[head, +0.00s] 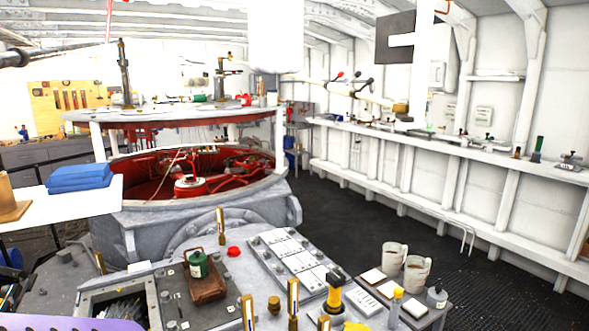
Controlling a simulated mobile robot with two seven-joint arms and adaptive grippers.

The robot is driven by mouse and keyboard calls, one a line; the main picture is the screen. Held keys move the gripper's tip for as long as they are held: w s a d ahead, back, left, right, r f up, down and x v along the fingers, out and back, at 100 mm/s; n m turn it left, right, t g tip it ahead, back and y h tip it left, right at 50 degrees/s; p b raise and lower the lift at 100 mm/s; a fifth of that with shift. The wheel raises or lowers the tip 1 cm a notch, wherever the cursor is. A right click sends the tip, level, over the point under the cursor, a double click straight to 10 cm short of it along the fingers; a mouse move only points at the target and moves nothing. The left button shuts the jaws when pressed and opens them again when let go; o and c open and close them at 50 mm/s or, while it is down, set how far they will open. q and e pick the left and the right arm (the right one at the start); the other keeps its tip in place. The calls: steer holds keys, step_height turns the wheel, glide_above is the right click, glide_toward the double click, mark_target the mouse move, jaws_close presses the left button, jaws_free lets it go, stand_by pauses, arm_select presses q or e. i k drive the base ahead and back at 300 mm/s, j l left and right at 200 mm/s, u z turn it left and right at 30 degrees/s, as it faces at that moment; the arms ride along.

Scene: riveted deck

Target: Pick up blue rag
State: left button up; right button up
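The blue rag (80,178) lies as a folded, layered stack on a white tabletop (75,207) at the left of the head view. It rests flat near the back edge of the tabletop, with nothing on top of it. Neither of my grippers shows in this view, so their distance from the rag cannot be told.
A brown wooden block (10,200) stands left of the rag. A large round machine with a red interior (150,176) is to its right. A bench with a green lantern (197,264) and brass posts fills the front. Dark floor (340,215) is open at right.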

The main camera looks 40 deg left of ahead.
mark_target(83, 178)
steer(key=k+j+u, duration=0.15)
steer(key=u, duration=2.3)
